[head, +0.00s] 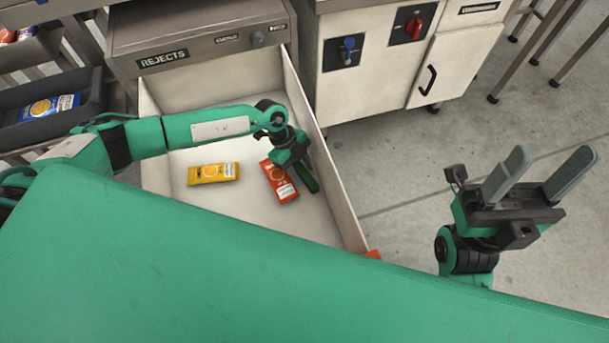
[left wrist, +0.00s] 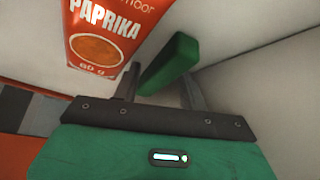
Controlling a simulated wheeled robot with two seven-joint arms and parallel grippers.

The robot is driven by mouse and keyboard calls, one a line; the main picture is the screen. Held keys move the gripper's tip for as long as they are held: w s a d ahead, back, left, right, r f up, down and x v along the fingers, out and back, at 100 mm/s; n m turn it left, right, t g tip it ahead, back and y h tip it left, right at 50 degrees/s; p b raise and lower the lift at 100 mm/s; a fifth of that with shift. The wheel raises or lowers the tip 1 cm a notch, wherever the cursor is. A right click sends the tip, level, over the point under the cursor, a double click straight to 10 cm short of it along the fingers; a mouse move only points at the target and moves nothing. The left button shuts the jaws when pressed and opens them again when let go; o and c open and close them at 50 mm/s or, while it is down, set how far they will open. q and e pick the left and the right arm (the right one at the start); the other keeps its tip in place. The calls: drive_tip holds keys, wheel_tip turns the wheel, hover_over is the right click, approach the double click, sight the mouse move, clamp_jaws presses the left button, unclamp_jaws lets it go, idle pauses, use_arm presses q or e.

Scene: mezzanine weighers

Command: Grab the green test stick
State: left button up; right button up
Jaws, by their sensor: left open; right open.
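The green test stick (head: 308,179) lies in the open rejects drawer (head: 322,165), near its right wall. In the left wrist view the stick (left wrist: 168,62) shows beyond the gripper, between its two dark fingers, with its near end close to them. My left gripper (head: 294,160) reaches down into the drawer beside the stick; its fingers (left wrist: 160,86) are apart. I cannot tell whether they touch the stick. My right gripper (head: 545,172) is open and empty, over the floor at the right.
A red paprika packet (head: 279,182) lies just left of the stick; it also shows in the left wrist view (left wrist: 105,35). A yellow packet (head: 213,173) lies further left in the drawer. A white cabinet with knobs (head: 375,70) stands behind.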

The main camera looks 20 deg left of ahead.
use_arm(q)
drive_tip(key=c, duration=0.9)
clamp_jaws()
drive_tip(key=shift+r, duration=0.15)
